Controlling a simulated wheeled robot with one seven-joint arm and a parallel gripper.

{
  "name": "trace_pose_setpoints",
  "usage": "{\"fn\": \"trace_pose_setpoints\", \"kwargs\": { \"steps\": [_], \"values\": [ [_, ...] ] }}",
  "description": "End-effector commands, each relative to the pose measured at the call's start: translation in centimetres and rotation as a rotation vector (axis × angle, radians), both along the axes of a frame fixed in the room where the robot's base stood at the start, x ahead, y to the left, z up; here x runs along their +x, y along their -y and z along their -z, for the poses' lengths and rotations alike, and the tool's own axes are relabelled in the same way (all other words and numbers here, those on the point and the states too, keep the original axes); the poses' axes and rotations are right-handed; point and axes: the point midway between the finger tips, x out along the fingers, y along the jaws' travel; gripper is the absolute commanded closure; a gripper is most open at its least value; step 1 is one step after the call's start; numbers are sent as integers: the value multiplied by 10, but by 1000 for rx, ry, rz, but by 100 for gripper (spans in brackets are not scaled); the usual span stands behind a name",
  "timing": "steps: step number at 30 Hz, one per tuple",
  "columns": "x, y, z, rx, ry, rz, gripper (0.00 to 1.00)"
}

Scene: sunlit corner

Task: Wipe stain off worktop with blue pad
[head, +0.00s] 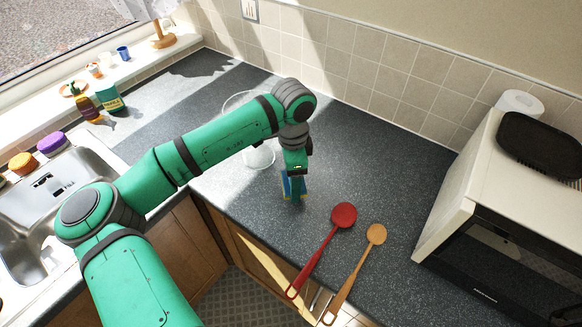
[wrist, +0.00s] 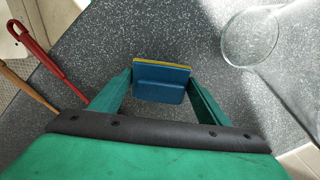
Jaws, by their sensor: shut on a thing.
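The blue pad (wrist: 162,88) has a thin yellow layer along its far edge and sits between the fingers of my gripper (wrist: 160,80) in the wrist view. My gripper (head: 294,188) is shut on it, low over the worktop (head: 370,170) in the head view. Only slivers of the pad (head: 304,187) show beside the fingers there. The worktop is dark grey and speckled. I cannot tell whether the pad touches it. I make out no clear stain in either view; my arm and gripper hide part of the surface.
A clear glass vessel (head: 259,156) stands close behind my gripper, partly hidden by my arm; it is at the right in the wrist view (wrist: 250,38). A red spoon (head: 343,216) and a wooden spoon (head: 376,234) lie to the right, near a microwave (head: 490,235). A sink (head: 60,190) is left.

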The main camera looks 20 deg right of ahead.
Motion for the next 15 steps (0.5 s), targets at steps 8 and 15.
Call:
{"fn": "trace_pose_setpoints", "kwargs": {
  "steps": [8,15],
  "values": [
    [0,3,-26,-1,2,4,55],
    [-1,3,-43,0,1,5,55]
  ]
}}
